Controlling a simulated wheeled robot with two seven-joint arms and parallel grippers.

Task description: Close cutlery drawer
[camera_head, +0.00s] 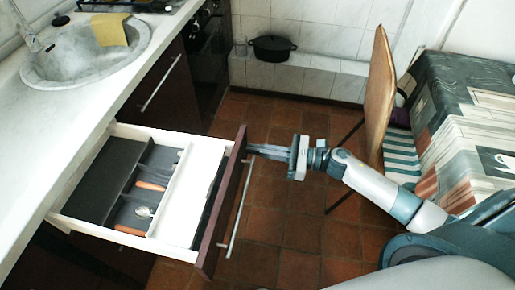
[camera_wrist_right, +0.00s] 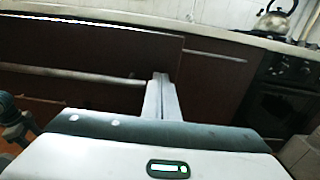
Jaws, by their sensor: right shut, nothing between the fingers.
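The cutlery drawer (camera_head: 175,240) stands pulled out from under the worktop in the head view. Its dark front panel (camera_head: 226,200) carries a long metal bar handle (camera_head: 238,208). Cutlery with orange handles (camera_head: 150,186) and a spoon (camera_head: 144,211) lie in its grey tray. My right gripper (camera_head: 252,149) is shut and empty, with its fingertips at the far upper end of the drawer front. I cannot tell whether they touch it. In the wrist view the shut fingers (camera_wrist_right: 161,80) overlap the dark front beside its handle (camera_wrist_right: 75,75). My left gripper is not in view.
A worktop (camera_head: 50,130) with a round sink (camera_head: 85,55) and a yellow cloth (camera_head: 108,29) runs along the left. A wooden chair (camera_head: 380,90) and a covered table (camera_head: 460,120) stand right. A black pot (camera_head: 272,48) sits on the back ledge. Tiled floor (camera_head: 285,215) is clear beside the drawer.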

